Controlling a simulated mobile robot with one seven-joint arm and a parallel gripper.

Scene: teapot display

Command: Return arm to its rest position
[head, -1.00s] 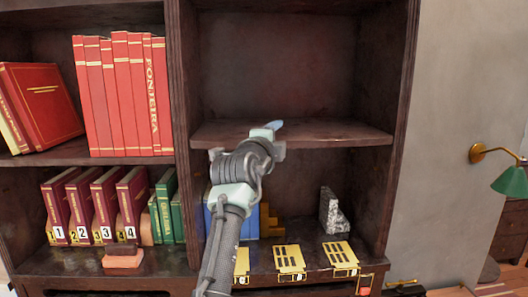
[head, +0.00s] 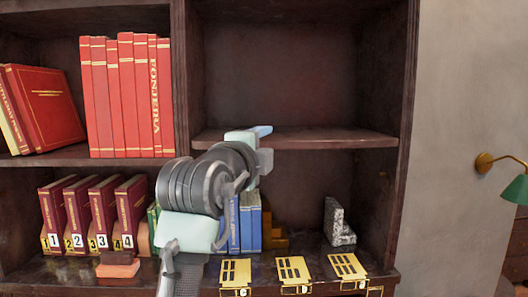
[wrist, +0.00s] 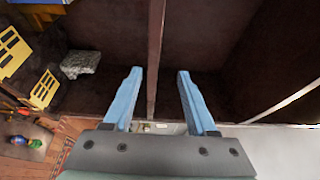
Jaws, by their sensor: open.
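My gripper (wrist: 156,100) shows in the wrist view with its two light blue fingers spread apart and nothing between them. In the head view my arm rises from the bottom in front of the bookcase. The tip of my gripper (head: 262,131) is in front of the right-hand middle shelf (head: 310,140), near its front edge. My wrist hides part of the lower right compartment and some of the green books. In the wrist view a dark shelf board (wrist: 156,50) runs upright behind the gap between the fingers; I cannot tell how far it is.
Red books (head: 125,95) stand upper left. Numbered maroon books (head: 95,212), blue books (head: 248,222) and a speckled stone bookend (head: 337,222) stand lower down. Yellow slotted plates (head: 292,269) line the front ledge. A green lamp (head: 516,190) is on the right wall. The upper right compartment is empty.

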